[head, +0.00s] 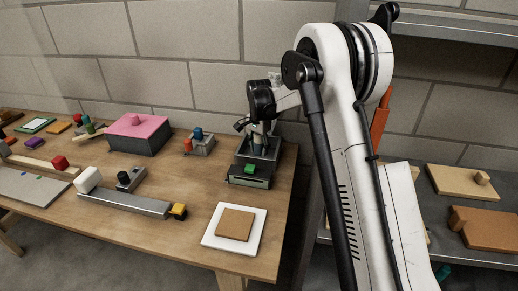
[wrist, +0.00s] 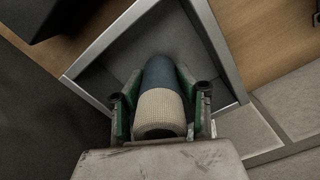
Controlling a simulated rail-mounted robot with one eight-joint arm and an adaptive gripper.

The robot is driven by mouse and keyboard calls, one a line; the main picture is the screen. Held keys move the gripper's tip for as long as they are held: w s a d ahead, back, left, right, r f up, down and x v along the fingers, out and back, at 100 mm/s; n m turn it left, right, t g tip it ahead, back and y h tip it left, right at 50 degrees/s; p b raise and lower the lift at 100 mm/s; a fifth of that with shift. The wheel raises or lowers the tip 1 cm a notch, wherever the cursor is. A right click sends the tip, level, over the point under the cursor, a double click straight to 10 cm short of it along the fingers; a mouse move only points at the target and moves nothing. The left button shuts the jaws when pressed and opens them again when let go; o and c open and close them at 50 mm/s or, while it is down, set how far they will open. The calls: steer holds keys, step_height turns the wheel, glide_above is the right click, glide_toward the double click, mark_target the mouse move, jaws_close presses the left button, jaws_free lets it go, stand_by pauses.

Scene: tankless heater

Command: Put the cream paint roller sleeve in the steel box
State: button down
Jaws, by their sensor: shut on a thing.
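The cream paint roller sleeve (wrist: 160,110) is between the green-sided fingers of my gripper (wrist: 160,98) in the wrist view. Its near part is cream and its far part is dark blue. My gripper is shut on it. The steel box (wrist: 218,45) lies beyond the sleeve, with its pale rim around a grey inside. In the head view my gripper (head: 260,126) points down over the steel box (head: 270,172) at the table's right end. The sleeve's lower end overlaps the box's inside in the wrist view; I cannot tell whether it touches the floor.
A small green block (head: 250,169) is at the box's front. A two-knob block (head: 201,142) and a pink-topped box (head: 138,130) stand to the left. A white board with a brown square (head: 235,223) lies in front. A grey shelf (head: 480,254) is at right.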

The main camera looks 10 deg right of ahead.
steer(key=shift+f, duration=0.3)
steer(key=c, duration=1.2)
jaws_free()
steer(key=shift+o, duration=0.2)
step_height(320, 180, up, 12)
steer(key=shift+r, duration=0.1)
